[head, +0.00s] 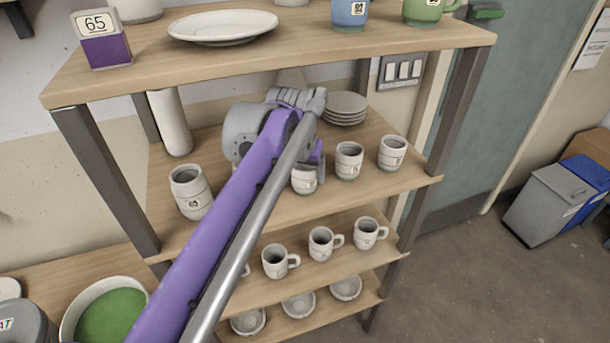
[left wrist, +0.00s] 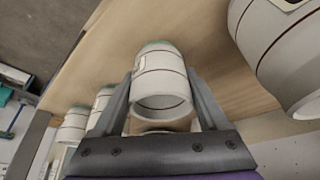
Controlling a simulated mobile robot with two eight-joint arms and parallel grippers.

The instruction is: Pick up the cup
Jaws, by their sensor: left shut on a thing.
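The cup (head: 304,182) is pale with dark bands and sits on the middle wooden shelf (head: 400,188), in a row with similar cups. My left gripper (head: 310,166) reaches in from above and hides its upper part. In the left wrist view the cup (left wrist: 161,78) stands between the two fingers of my left gripper (left wrist: 162,92), its open rim toward the camera and a greenish band at its far end. The fingers are shut on its sides. I cannot tell whether its base touches the shelf. My right gripper is not in view.
Two similar cups (head: 348,160) (head: 392,153) stand right of it, and a larger cup (head: 191,191) stands left. Stacked plates (head: 345,107) are behind. The top shelf (head: 400,38) overhangs, holding a plate (head: 223,27). Handled mugs (head: 321,243) stand on the shelf below.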

